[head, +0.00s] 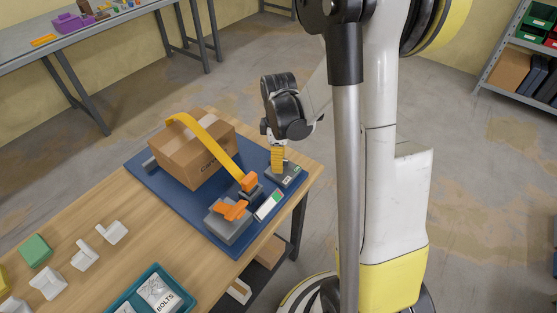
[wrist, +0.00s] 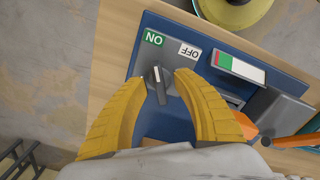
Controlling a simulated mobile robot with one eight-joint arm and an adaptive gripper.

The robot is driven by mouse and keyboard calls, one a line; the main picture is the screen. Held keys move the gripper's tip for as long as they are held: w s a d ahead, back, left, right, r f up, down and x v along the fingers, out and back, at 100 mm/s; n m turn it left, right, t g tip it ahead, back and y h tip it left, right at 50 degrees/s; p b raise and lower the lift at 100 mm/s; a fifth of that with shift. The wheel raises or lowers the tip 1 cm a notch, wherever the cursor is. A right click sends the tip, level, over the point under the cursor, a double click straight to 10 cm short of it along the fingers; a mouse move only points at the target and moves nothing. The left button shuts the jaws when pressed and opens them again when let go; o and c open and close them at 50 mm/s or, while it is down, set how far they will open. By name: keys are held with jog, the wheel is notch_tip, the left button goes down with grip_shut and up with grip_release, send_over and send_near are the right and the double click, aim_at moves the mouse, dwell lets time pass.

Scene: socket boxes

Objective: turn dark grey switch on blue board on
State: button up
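The dark grey switch (wrist: 161,88) is a long knob on a grey plate with a green ON label (wrist: 153,38) and a white OFF label (wrist: 189,50). Its light-marked end points up in the wrist view, more toward ON than OFF. The plate sits at the right end of the blue board (head: 165,185) in the head view. My gripper (wrist: 166,75) has its yellow fingers apart, one on each side of the knob; a gap shows on the right, and contact on the left is unclear. In the head view my gripper (head: 277,168) hides the knob.
A cardboard box (head: 195,155) under a yellow strap (head: 210,140) stands on the board. Beside the plate are a white, green and red indicator (head: 268,205) and a grey box (head: 225,226) with an orange handle. A teal bin (head: 128,297) stands on the table's near side.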

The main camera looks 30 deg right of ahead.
notch_tip(320, 180, up, 12)
dwell(0.7)
dwell(0.4)
jog(key=s+a+r+m+t, duration=0.3)
jog(key=s+a+m, duration=0.2)
jog(key=a, duration=0.1)
jog(key=s+a+r+m+t, duration=0.3)
jog(key=s+a+m+t, duration=0.1)
jog(key=s+a+m, duration=0.1)
jog(key=shift+s+a+r, duration=0.15)
jog(key=shift+s+a, duration=0.35)
jog(key=shift+a, duration=0.75)
